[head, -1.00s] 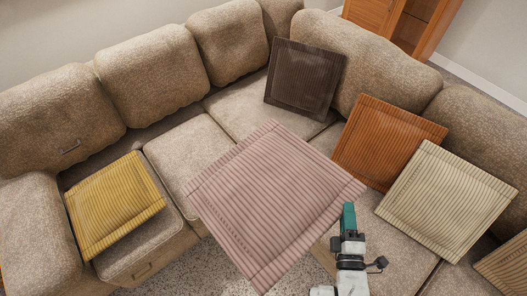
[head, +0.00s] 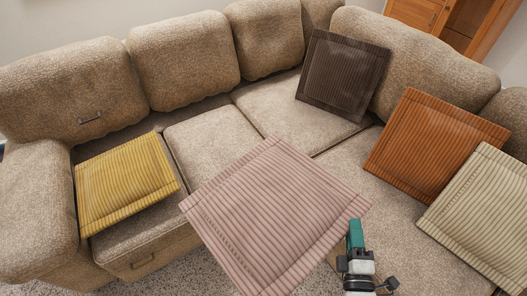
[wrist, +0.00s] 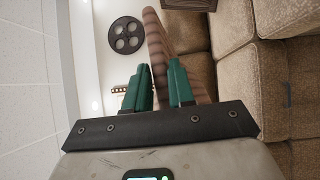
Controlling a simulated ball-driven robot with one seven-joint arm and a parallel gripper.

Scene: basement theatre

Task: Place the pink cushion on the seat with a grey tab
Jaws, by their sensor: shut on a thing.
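The pink ribbed cushion (head: 275,220) is held in front of the sofa, covering part of its seats and the floor. My gripper (head: 356,236) is shut on the cushion's right corner; only one teal finger shows clearly in the head view. In the wrist view, the cushion (wrist: 156,40) is edge-on between the teal fingers of my gripper (wrist: 160,86). The left-end sofa seat (head: 150,238) bears a yellow cushion (head: 125,185). A small dark handle-like tab (head: 90,118) is on the backrest behind it, and another (head: 143,261) on its front. I cannot tell which is grey.
The corner sofa's bare seat (head: 210,140) lies right of the yellow cushion. A dark brown cushion (head: 342,75), an orange one (head: 435,140) and a cream striped one (head: 485,215) lean along the right side. A wooden cabinet (head: 478,25) stands behind. Speckled floor (head: 190,275) lies in front.

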